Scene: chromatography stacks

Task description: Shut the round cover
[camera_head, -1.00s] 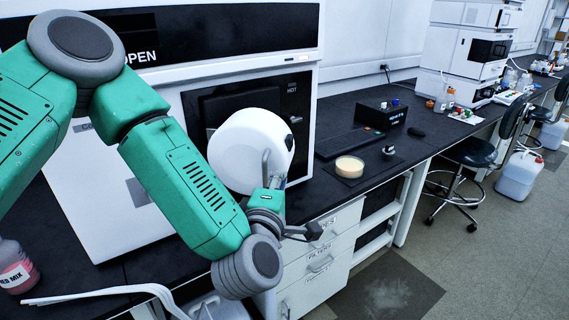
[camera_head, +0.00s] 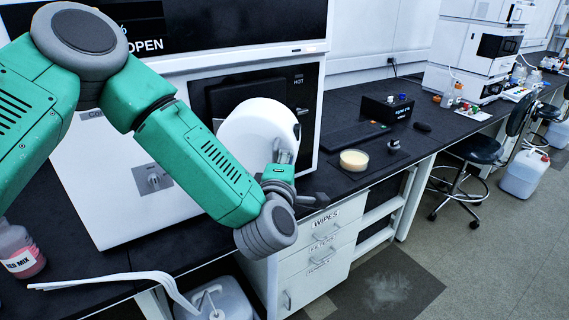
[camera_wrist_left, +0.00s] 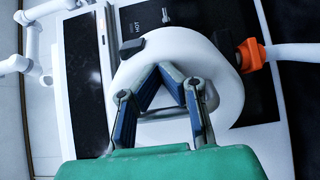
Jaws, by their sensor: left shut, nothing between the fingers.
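The round cover (camera_head: 250,124) is a thick white disc standing out in front of the black panel (camera_head: 228,92) of a white instrument. A small dark part sits at its right rim. In the left wrist view the cover (camera_wrist_left: 215,60) fills the middle, with a dark knob at its upper left and an orange piece at its right. My left gripper (camera_head: 284,152) is at the cover's lower right in the head view. In the wrist view my left gripper (camera_wrist_left: 162,70) is shut and empty in front of the cover. I cannot tell whether it touches. My right gripper is out of view.
The instrument's display (camera_head: 140,30) reads OPEN. A cream-filled dish (camera_head: 354,160) and a black box (camera_head: 388,109) stand on the dark bench right of it. A pink bottle (camera_head: 20,252) stands at the left.

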